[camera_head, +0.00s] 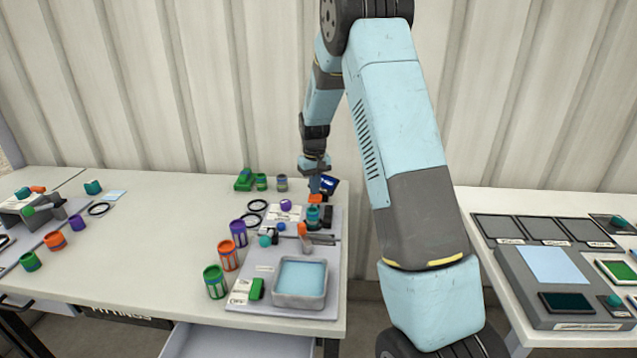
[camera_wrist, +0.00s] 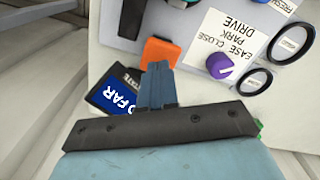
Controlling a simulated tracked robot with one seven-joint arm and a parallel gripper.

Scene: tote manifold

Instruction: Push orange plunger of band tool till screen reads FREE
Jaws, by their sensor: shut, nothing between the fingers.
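The orange plunger (camera_wrist: 160,50) is just past my fingertips in the wrist view; it also shows in the head view (camera_head: 315,198) under my gripper. My gripper (camera_wrist: 160,68) is shut and empty. Its tips overlap the plunger's near edge in the picture; I cannot tell whether they touch it. The dark blue screen (camera_wrist: 118,98) stands left of the fingers, partly hidden by them. Its white letters show as "O FAR", with "STATE" on its frame. In the head view the screen (camera_head: 330,184) is tilted and too small to read.
A purple knob (camera_wrist: 219,65) sits beside a label reading EASE CLOSE, PARK, DRIVE. Two black rings (camera_wrist: 256,81) lie to its right. A teal cylinder (camera_head: 313,217) stands in front of the plunger. A grey tray (camera_head: 300,300) and several coloured cups (camera_head: 228,256) are nearer the front.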

